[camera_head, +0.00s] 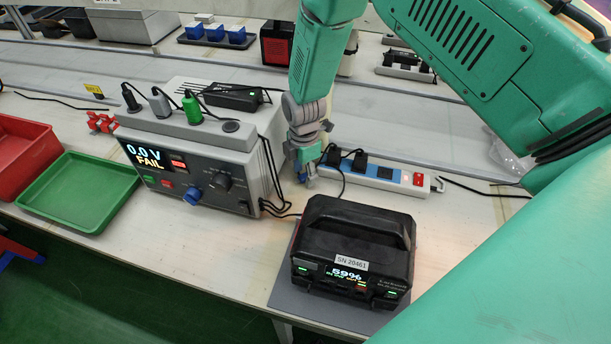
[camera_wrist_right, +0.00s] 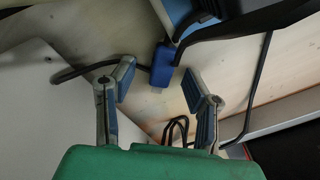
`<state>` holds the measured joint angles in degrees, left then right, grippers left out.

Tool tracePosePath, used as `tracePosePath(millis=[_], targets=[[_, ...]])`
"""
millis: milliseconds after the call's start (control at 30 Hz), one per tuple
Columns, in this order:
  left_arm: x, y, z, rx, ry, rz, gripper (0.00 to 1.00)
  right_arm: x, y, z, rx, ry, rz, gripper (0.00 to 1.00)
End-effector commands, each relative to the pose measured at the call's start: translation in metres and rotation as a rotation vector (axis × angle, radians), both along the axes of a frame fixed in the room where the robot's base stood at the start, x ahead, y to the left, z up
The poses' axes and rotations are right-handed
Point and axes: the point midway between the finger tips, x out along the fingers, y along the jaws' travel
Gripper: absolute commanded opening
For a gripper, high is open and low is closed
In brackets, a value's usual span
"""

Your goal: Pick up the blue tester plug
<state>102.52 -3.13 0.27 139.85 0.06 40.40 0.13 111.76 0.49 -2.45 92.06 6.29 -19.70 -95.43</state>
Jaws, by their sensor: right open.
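The blue plug (camera_wrist_right: 163,65) shows in the right wrist view, with a black cable running from it to the left. It sits just beyond and between the fingertips of my right gripper (camera_wrist_right: 158,82), which is open with nothing between its fingers. In the head view my right gripper (camera_head: 307,172) points down in the gap between the grey tester (camera_head: 210,170) and the power strip (camera_head: 385,180). The blue plug cannot be made out clearly there. My left gripper is not in view.
A black battery unit (camera_head: 350,245) with a handle stands on a grey mat (camera_head: 284,292) in front. Black cables (camera_head: 272,185) hang at the tester's right side. A green tray (camera_head: 80,190) and a red bin (camera_head: 25,150) stand at the left.

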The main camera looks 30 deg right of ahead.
Motion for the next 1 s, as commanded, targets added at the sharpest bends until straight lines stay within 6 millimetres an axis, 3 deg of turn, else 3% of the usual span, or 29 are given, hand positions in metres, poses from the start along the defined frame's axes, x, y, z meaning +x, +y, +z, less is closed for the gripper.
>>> tracePosePath(millis=[300,400,433,800,1000], targets=[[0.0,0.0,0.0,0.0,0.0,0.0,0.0,0.0,0.0,-0.006,-0.001,-0.001,0.001,0.42],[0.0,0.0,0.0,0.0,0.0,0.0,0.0,0.0,0.0,-0.006,-0.001,-0.001,0.001,0.07],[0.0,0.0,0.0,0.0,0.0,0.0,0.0,0.0,0.0,-0.006,-0.001,-0.001,0.001,0.04],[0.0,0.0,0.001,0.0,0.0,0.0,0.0,0.0,0.0,-0.005,0.0,-0.001,0.0,0.01],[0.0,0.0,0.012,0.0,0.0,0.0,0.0,0.0,0.0,0.008,0.0,-0.002,0.0,0.01]])
